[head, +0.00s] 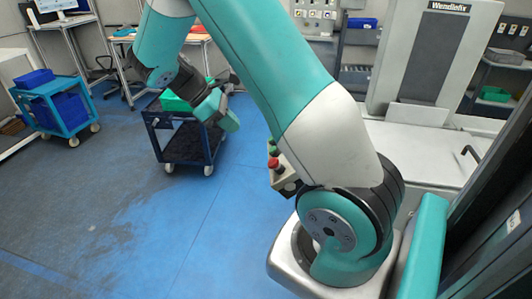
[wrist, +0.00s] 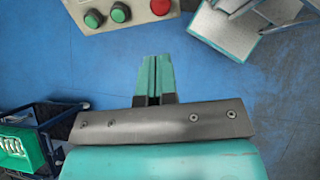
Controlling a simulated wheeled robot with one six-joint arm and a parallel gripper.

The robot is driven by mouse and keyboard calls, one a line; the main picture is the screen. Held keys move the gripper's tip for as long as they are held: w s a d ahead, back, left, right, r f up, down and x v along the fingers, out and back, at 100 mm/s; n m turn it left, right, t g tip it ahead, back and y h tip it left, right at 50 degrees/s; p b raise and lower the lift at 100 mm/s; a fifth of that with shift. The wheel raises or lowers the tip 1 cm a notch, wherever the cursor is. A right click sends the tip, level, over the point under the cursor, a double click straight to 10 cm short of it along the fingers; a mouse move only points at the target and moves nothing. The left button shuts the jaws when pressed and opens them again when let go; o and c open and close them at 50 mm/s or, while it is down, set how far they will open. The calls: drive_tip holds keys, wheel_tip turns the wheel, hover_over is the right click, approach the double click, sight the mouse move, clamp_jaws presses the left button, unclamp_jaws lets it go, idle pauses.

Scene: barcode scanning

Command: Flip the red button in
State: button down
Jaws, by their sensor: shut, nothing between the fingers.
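The red button (wrist: 160,6) sits on a beige control box (wrist: 140,19) at the top edge of the wrist view, partly cut off. Two green buttons (wrist: 120,12) are to its left on the same box. In the head view the red button (head: 273,163) shows on the box, partly hidden behind my arm. My gripper (wrist: 158,58) has its teal fingers shut together and empty. It points toward the box, and in the wrist view a strip of blue floor shows between the fingertips and the box. The fingers do not touch the button.
A dark cart (head: 184,139) with a green bin stands on the blue floor behind my gripper. A blue cart (head: 62,118) with blue bins is at the far left. A large grey machine (head: 425,60) is at the right. The floor at the lower left is clear.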

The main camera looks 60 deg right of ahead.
sight(271, 162)
drive_tip(key=p+x, duration=0.2)
drive_tip(key=x, duration=1.2)
drive_tip(key=shift+p, duration=0.35)
